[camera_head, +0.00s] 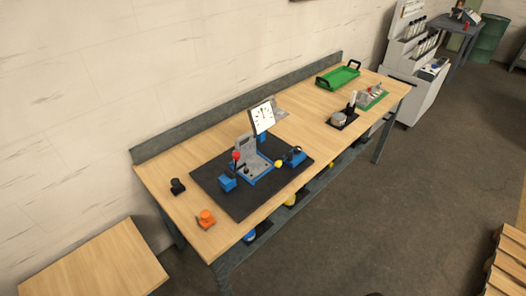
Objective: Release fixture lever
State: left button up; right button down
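The fixture (247,158) stands on a dark mat on the wooden workbench, with a grey upright plate and a blue base. A lever with a red knob (236,156) stands up at its left side, above a blue block (227,183). A yellow knob (278,164) is at the fixture's right side, beside another blue part (294,156). The lever's exact position is too small to tell. Neither of my grippers shows in the head view.
The dark mat (222,203) lies on the workbench (170,212). An orange part (206,218) and a black part (177,186) lie left of it.

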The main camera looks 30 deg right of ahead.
aim_at(288, 156)
jog(key=z, duration=0.45)
jog(key=i, duration=0.9)
jog(key=z, duration=0.7)
